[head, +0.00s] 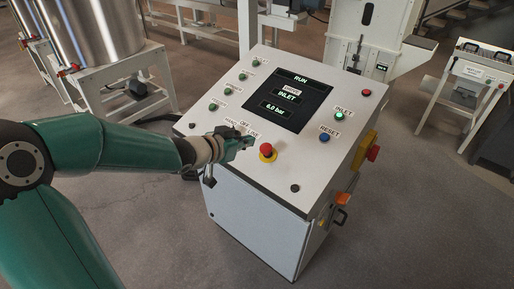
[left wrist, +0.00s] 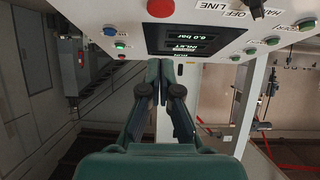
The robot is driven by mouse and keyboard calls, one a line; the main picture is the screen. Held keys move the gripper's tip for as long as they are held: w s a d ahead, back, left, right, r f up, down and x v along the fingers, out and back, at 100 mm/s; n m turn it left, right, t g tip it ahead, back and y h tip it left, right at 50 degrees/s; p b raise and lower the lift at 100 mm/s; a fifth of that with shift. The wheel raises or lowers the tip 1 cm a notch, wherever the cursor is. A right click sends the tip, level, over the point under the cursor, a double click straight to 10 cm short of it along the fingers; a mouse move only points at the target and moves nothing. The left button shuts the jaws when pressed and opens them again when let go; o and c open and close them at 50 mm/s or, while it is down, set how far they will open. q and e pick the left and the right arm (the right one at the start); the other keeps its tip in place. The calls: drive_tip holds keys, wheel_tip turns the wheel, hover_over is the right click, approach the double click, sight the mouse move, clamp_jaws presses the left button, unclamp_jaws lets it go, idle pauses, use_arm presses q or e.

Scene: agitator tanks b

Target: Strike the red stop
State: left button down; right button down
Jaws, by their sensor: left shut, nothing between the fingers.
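The red stop, a mushroom button (head: 267,149) on a yellow base, stands on the sloping white console (head: 300,155) near its front edge. It also shows at the top edge of the left wrist view (left wrist: 160,8), partly cut off. My left gripper (head: 246,142) is shut and empty, just left of the button in the head view, with a small gap seen between them. In the left wrist view its closed fingers (left wrist: 162,68) point toward the console, below the button in the picture. My right gripper is in neither view.
The console screen (head: 288,100) reads RUN, INLET, 6.0 bar. A lit green button (head: 339,115) and a blue reset button (head: 325,137) sit right of the stop. A red and yellow switch (head: 373,152) is on the cabinet's right side. A selector is partly behind my gripper.

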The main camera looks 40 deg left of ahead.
sight(267, 145)
use_arm(q)
drive_tip(key=w+f, duration=0.1)
drive_tip(key=w, duration=0.1)
drive_tip(key=w+f+b, duration=0.1)
drive_tip(key=f, duration=0.1)
drive_tip(key=w+f+b, duration=0.1)
drive_tip(key=w+f, duration=0.1)
drive_tip(key=shift+w+d, duration=0.25)
drive_tip(key=shift+w, duration=0.05)
drive_tip(key=shift+w+f, duration=0.25)
drive_tip(key=shift+f, duration=0.35)
